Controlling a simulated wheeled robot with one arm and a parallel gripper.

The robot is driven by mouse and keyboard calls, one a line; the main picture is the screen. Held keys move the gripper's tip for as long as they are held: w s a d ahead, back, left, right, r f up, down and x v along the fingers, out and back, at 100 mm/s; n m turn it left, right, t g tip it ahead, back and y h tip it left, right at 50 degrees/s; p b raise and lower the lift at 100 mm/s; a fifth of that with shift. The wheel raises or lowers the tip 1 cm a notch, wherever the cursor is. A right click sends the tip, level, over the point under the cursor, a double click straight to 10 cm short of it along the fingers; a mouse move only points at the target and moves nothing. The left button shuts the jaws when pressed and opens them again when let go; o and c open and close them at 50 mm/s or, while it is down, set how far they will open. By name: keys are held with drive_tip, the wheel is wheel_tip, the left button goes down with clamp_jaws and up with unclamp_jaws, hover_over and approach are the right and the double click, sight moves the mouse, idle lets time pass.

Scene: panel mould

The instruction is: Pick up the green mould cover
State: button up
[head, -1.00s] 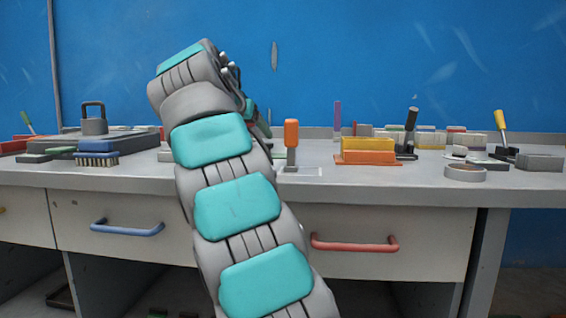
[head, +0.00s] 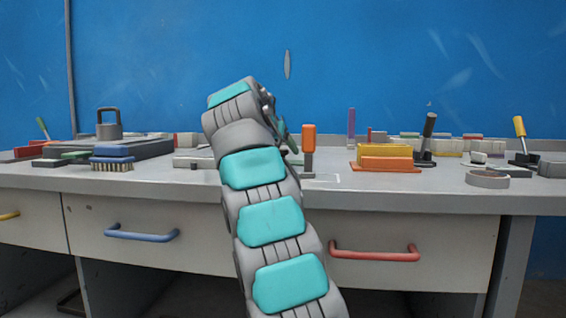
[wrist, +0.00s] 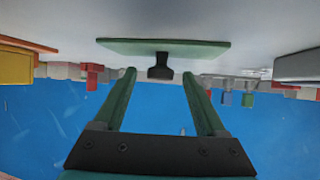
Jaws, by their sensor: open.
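The green mould cover (wrist: 205,49) shows in the wrist view as a thin flat green plate with a dark knob-like handle (wrist: 160,68). It lies at the bench surface, which is at the top of this upside-down-looking view. My gripper (wrist: 160,76) is open, with its two green fingers spread to either side of the handle's line. The handle appears beyond or near the fingertips, and I cannot tell the exact gap. Nothing is between the fingers. In the head view my arm hides the cover, and only a sliver of my gripper shows.
On the grey bench (head: 400,195) stand an orange-handled tool (head: 309,140), a yellow and orange block (head: 385,157), a grey ring (head: 487,179) and a blue brush (head: 112,154). A dark plate with a grey handled weight (head: 109,130) is at the left. A blue wall rises behind.

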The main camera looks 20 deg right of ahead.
clamp_jaws()
idle(0.5)
